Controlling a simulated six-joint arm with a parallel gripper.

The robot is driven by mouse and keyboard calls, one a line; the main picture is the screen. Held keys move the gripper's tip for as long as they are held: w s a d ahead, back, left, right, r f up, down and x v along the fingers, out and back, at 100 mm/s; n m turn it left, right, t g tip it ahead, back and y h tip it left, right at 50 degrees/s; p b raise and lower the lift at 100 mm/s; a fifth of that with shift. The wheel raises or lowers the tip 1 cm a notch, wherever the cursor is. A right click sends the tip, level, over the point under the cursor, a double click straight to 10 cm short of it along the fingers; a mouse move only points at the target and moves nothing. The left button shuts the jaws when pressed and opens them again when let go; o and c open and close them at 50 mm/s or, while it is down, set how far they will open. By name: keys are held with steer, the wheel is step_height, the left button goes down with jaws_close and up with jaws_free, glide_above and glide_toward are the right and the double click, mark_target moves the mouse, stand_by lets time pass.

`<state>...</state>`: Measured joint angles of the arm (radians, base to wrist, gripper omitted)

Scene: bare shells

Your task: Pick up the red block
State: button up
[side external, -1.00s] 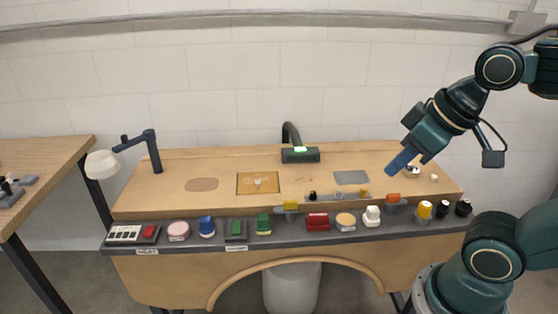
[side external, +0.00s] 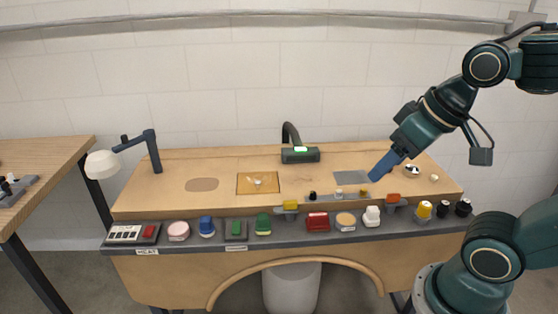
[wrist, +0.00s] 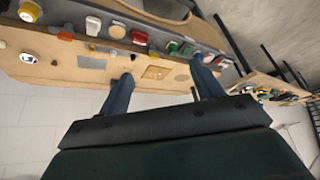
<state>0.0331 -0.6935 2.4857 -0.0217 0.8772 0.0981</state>
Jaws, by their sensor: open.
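The red block (side external: 317,221) sits on the grey front ledge of the bench, between a green item and a round tan one. It also shows in the wrist view (wrist: 139,37), beyond the fingertips and roughly between them. My gripper (side external: 376,177) has blue fingers and is above the right part of the bench, to the right of the red block and farther back. In the wrist view its two fingers (wrist: 162,68) are wide apart with nothing between them.
Several coloured items line the ledge: a green one (side external: 263,223) left of the block, a tan disc (side external: 345,220) and a white one (side external: 372,215) to its right. A yellow item (side external: 290,205) stands behind. A lamp (side external: 152,150) stands at the left.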

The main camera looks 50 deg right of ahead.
steer(key=w+d+f+m+g, duration=0.1)
steer(key=w+d+f+m, duration=0.15)
steer(key=w+m, duration=0.4)
steer(key=m+g+y, duration=0.1)
steer(key=m+y, duration=0.2)
steer(key=m, duration=1.6)
glide_above(320, 214)
steer(key=s+d, duration=0.3)
step_height(320, 214, down, 16)
steer(key=shift+s+d+r, duration=0.2)
steer(key=shift+r, duration=0.05)
steer(key=shift+x, duration=4.3)
steer(key=shift+a+f, duration=0.15)
steer(key=shift+x, duration=2.45)
steer(key=shift+s, duration=0.15)
